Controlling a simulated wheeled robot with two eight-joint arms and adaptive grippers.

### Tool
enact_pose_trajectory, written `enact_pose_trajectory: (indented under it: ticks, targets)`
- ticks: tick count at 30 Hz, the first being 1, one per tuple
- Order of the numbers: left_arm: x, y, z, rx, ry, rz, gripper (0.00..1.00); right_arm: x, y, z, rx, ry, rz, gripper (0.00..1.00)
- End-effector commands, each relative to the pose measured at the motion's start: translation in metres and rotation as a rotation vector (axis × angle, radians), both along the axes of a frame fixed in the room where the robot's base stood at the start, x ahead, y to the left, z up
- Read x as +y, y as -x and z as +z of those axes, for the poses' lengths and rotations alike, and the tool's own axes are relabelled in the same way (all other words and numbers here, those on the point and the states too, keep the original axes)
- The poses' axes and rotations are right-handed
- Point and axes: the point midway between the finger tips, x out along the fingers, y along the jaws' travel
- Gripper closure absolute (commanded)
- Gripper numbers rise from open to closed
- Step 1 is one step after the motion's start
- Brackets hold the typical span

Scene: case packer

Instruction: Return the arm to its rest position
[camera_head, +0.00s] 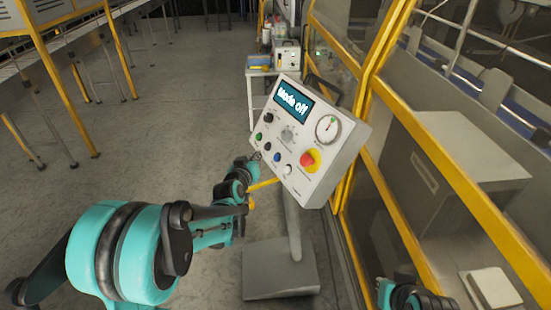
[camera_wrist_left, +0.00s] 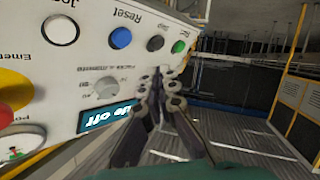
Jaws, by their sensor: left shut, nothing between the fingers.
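My left arm reaches in from the left of the head view. Its gripper (camera_head: 256,158) is by the left edge of the control panel (camera_head: 342,157), near the green and black buttons. In the left wrist view the gripper (camera_wrist_left: 158,72) is shut with nothing in it, its fingertips close to the panel face; I cannot tell whether they touch it. The panel's screen (camera_head: 293,103) reads "Mode off". The panel carries a grey knob (camera_head: 288,135), a red emergency button on yellow (camera_head: 309,160), a blue button (camera_wrist_left: 121,38) and a gauge (camera_head: 327,129). Part of my right arm shows at the bottom right; its fingertips are not visible.
The panel stands on a post with a grey base plate (camera_head: 280,284). A yellow-framed machine enclosure (camera_head: 411,145) runs along the right. A small white table (camera_head: 262,72) with items stands behind. Open grey floor (camera_head: 180,110) lies left of the panel. Yellow-legged conveyor frames (camera_head: 62,82) stand at upper left.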

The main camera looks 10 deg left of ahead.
Motion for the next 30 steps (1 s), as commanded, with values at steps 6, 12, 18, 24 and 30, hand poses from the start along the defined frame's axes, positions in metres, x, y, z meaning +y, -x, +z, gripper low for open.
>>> enact_pose_trajectory:
  ticks: [6,12,18,24,30]
  targets:
    - [0.000,0.000,0.000,0.000,0.000,0.000,1.00,0.000,0.000,0.000,0.000,0.000,0.000,1.00]
    - [-0.005,0.011,-0.005,0.024,-0.009,-0.013,1.00,0.000,0.000,-0.010,0.000,0.000,0.000,1.00]
    - [-0.028,0.075,-0.033,0.157,-0.062,-0.073,1.00,0.000,0.000,-0.054,0.000,0.000,0.000,1.00]
    - [-0.044,0.169,-0.082,0.336,-0.134,-0.129,1.00,0.000,0.000,-0.101,0.000,0.000,0.000,1.00]
    - [-0.046,0.266,-0.147,0.509,-0.207,-0.158,1.00,0.000,0.000,-0.144,0.000,0.000,0.000,1.00]
